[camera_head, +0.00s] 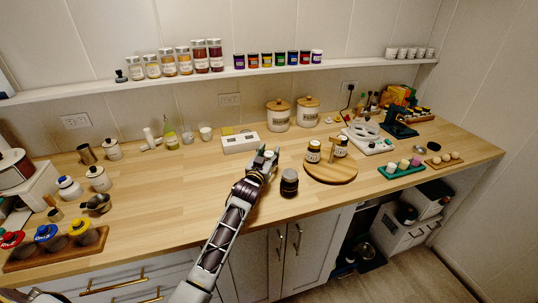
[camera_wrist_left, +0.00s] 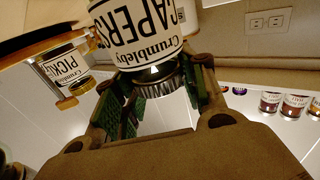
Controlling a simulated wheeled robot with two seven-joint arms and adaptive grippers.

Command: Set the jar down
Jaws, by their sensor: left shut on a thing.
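My left gripper (camera_head: 266,160) reaches over the counter, left of the round wooden turntable (camera_head: 330,172). It is shut on the lid of a glass jar labelled capers (camera_wrist_left: 135,38), which the left wrist view shows upside down between the green-padded fingers (camera_wrist_left: 150,95). In the head view the held jar is mostly hidden by the gripper. I cannot tell whether its base touches the counter. A pickle jar (camera_wrist_left: 66,68) stands close by in the left wrist view. Jars (camera_head: 313,151) stand on the turntable. My right gripper is not in view.
A white box (camera_head: 240,143) and two wooden-lidded canisters (camera_head: 278,116) stand behind. A green tray (camera_head: 401,169) lies further right. Bare counter (camera_head: 150,190) stretches to the left.

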